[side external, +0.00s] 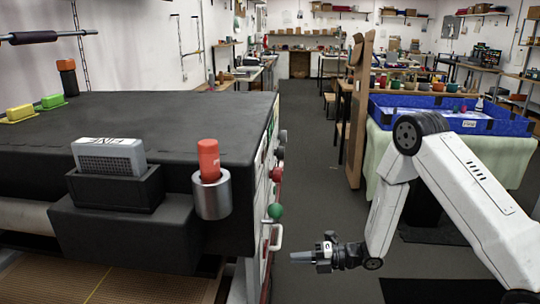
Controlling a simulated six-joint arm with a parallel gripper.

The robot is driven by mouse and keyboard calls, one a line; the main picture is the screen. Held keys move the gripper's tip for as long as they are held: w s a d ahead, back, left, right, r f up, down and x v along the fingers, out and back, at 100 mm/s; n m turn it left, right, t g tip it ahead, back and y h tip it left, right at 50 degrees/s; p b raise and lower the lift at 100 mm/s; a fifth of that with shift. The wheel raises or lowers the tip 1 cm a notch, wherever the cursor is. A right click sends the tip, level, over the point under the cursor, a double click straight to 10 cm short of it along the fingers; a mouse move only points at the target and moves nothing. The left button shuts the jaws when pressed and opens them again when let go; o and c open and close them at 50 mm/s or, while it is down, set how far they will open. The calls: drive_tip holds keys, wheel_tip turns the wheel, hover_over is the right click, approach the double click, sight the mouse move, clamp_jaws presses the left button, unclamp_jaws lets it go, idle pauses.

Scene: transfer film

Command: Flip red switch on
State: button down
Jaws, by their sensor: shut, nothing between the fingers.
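A black machine (180,125) fills the left side, and its panel (262,190) faces right, seen at a steep angle. On that panel a red round knob (277,174) sits above a green round knob (275,211). I cannot tell for sure which red part is the switch, or whether it is on or off; the panel face is mostly foreshortened. My gripper (300,257) is low at the right of the panel, pointing left at it. Its fingers are shut and empty, apart from the knobs and below them.
A white handle (276,238) sticks out of the panel close to my gripper. A red cylinder (208,160) stands in a metal cup (212,199) on the machine's corner, beside a grey block (108,156) in a black holder. A blue tray (455,120) stands behind my arm. The grey floor between is clear.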

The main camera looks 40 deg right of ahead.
drive_tip(key=f+v, duration=0.2)
drive_tip(key=v, duration=0.5)
drive_tip(key=shift+s+d, duration=0.35)
drive_tip(key=shift+r, duration=0.1)
drive_tip(key=shift+w, duration=0.1)
wheel_tip(320, 180, up, 4)
drive_tip(key=w+d+m+g+h, duration=0.2)
drive_tip(key=w+m+g+h, duration=0.1)
drive_tip(key=m+h, duration=0.8)
drive_tip(key=s+a+r+m+g, duration=0.2)
drive_tip(key=s+a+m+g, duration=0.1)
drive_tip(key=s+m, duration=0.4)
drive_tip(key=s+a+r+m+g, duration=0.2)
drive_tip(key=s+r+m+g, duration=0.1)
drive_tip(key=s+m, duration=0.4)
drive_tip(key=shift+a+m+h, duration=0.35)
drive_tip(key=shift+m+h, duration=0.05)
drive_tip(key=shift+m, duration=0.6)
